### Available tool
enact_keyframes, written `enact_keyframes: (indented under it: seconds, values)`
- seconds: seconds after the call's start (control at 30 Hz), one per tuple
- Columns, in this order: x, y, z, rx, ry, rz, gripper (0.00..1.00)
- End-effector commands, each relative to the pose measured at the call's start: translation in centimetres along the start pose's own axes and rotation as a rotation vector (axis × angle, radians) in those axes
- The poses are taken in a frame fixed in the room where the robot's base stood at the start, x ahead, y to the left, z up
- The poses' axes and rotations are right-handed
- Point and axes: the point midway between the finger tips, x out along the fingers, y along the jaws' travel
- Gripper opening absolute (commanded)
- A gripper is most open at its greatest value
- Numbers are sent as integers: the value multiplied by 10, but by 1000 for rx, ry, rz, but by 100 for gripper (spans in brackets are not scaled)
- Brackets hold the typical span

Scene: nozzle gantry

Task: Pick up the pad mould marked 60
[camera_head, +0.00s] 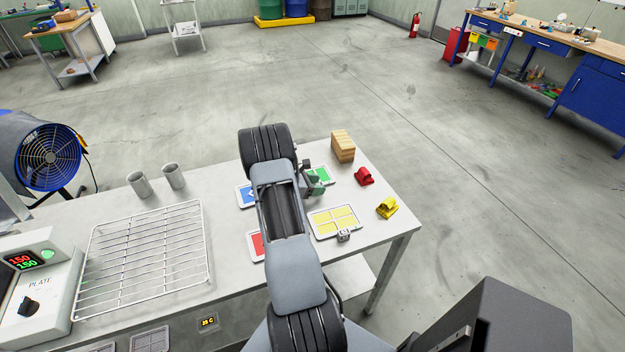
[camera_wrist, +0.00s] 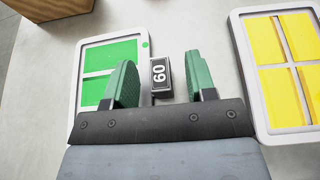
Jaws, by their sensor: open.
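The pad mould marked 60 (camera_wrist: 161,76) is a small grey block with a dark face and white digits, seen in the wrist view. It sits on the light tabletop, between a green-panelled tray and a yellow-panelled tray. My gripper (camera_wrist: 162,80) is open, its two green fingers appearing on either side of the mould with a gap at each side. I cannot tell how far down the fingers reach. In the head view my gripper (camera_head: 315,184) is over the table beside the green tray, and the mould is not made out there.
The green tray (camera_wrist: 75,120) and yellow tray (camera_wrist: 240,60) flank the gripper. Another small grey block (camera_head: 343,236) stands at the yellow tray's near edge, its mark unreadable. A wooden block (camera_head: 343,146), red item (camera_head: 364,176) and yellow item (camera_head: 387,207) stand nearby. A wire rack (camera_head: 145,260) lies left.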

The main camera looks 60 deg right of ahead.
Motion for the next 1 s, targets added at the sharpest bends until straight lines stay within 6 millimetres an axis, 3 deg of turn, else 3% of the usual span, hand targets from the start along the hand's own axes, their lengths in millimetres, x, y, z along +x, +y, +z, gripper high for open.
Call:
enact_keyframes:
  seconds: [0.07, 0.57, 1.0]
  values:
    - [0, 0, 0, 0, 0, 0, 48]
    - [0, 0, 0, 0, 0, 0, 0]
    - [-1, 0, 2, 2, -1, 1, 0]
